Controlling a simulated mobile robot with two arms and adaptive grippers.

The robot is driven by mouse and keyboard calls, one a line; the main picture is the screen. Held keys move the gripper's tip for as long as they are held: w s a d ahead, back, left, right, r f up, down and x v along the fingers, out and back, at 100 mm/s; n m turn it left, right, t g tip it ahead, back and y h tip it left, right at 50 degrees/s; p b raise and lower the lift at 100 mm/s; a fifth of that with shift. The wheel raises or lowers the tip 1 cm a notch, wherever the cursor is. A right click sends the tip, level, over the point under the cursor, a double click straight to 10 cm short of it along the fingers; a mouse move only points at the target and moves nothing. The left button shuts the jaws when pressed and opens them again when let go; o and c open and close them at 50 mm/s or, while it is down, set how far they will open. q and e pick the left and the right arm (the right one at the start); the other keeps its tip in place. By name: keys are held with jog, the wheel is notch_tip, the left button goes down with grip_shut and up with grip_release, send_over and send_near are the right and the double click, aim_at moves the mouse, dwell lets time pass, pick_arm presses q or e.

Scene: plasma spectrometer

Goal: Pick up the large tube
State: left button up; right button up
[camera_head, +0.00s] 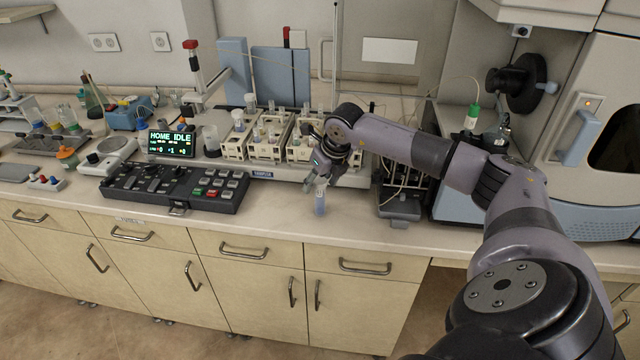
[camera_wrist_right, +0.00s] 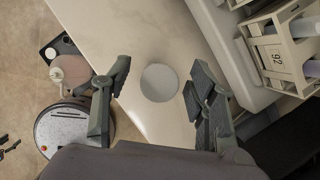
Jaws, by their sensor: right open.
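The large tube (camera_head: 319,203), bluish and translucent, stands upright near the bench's front edge in the head view. In the right wrist view a round pale disc, apparently its top (camera_wrist_right: 160,82), lies between the fingers, with a gap on both sides. My right gripper (camera_head: 318,184) is over the upper part of the tube, pointing down, and partly hides it. In the right wrist view the gripper (camera_wrist_right: 156,95) is open, and no finger visibly touches the tube. My left gripper is not in view.
Cream tube racks (camera_head: 268,150) stand on the sampler behind the gripper; one rack (camera_wrist_right: 272,55) shows at the wrist view's upper right. A control panel (camera_head: 175,186) lies to the left, a dark stand (camera_head: 400,205) to the right. The bench front edge is close.

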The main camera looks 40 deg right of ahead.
jog(key=shift+c, duration=0.3)
grip_shut()
dwell(0.3)
